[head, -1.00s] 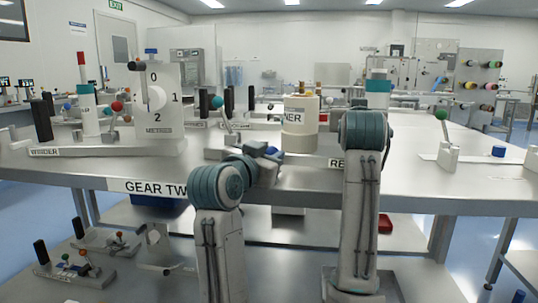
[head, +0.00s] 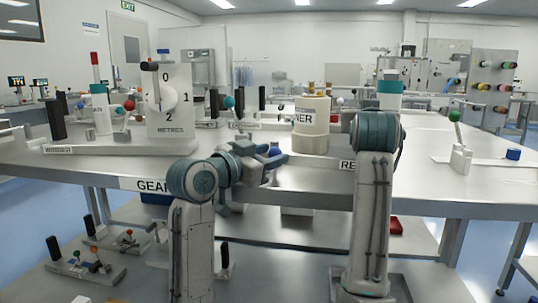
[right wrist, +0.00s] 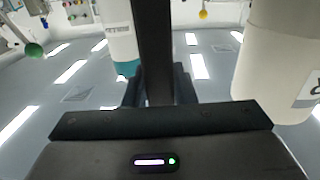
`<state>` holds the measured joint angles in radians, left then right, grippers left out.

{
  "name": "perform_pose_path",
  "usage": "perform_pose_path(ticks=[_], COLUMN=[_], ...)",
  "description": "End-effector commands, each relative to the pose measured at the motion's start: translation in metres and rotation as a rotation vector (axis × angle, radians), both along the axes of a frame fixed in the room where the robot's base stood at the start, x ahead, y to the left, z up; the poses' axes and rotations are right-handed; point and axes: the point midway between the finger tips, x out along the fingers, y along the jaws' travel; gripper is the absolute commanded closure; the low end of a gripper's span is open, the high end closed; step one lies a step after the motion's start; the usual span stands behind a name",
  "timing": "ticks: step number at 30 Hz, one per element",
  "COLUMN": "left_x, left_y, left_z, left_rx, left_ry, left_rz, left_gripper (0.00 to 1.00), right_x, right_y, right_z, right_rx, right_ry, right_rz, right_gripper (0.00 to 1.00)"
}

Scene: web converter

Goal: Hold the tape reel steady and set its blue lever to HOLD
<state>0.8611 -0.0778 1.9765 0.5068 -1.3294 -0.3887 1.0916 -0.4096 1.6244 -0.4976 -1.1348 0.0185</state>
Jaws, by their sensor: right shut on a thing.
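My left gripper (head: 266,163) is in the middle of the head view, above the near table edge. A small blue piece (head: 274,155) shows at it; I cannot tell whether that is the blue lever, or whether the fingers are open. A label starting "RE" (head: 347,165) is partly hidden behind my right arm. The tape reel cannot be made out clearly. My right gripper is hidden in the head view. In the right wrist view my right gripper (right wrist: 155,92) is shut on a dark upright bar (right wrist: 155,40).
A cream cylinder (head: 313,120) marked "NER" stands between my arms. A dial stand (head: 170,105) marked "METRES" and the winder base (head: 100,147) are left. A green-knobbed lever (head: 458,140) and blue cap (head: 513,154) are right. Bare tabletop (head: 425,185) lies right of my right arm.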

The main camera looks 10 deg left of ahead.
Motion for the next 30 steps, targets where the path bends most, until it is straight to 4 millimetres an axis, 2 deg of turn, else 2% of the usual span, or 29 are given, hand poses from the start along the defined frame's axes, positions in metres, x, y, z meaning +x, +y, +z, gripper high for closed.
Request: perform_pose_path(ticks=[1,9,13,17,24,30], left_x=[0.0,-0.001,-0.008,-0.027,-0.073,-0.096], left_y=[0.0,0.0,0.005,0.018,0.045,0.058], left_z=[-0.001,-0.001,-0.001,-0.001,-0.001,0.0], left_rx=[0.0,-0.001,0.0,0.003,0.004,0.002], left_ry=[0.0,0.001,-0.002,-0.003,-0.005,-0.005], left_rz=[0.0,-0.001,0.001,0.003,0.004,0.001], left_gripper=[0.49,0.49,0.49,0.49,0.49,0.49], right_x=[0.003,0.003,0.003,0.003,0.003,0.003], right_y=[0.001,0.001,0.001,0.001,0.001,0.001], right_z=[-0.011,-0.011,-0.011,-0.011,-0.011,-0.011], right_rx=[-0.001,-0.002,-0.002,-0.002,-0.001,-0.002], right_ry=[0.022,0.022,0.022,0.023,0.023,0.023], right_rz=[0.001,0.002,0.002,0.002,0.002,0.002], right_gripper=[1.0,1.0,1.0,1.0,1.0,1.0])
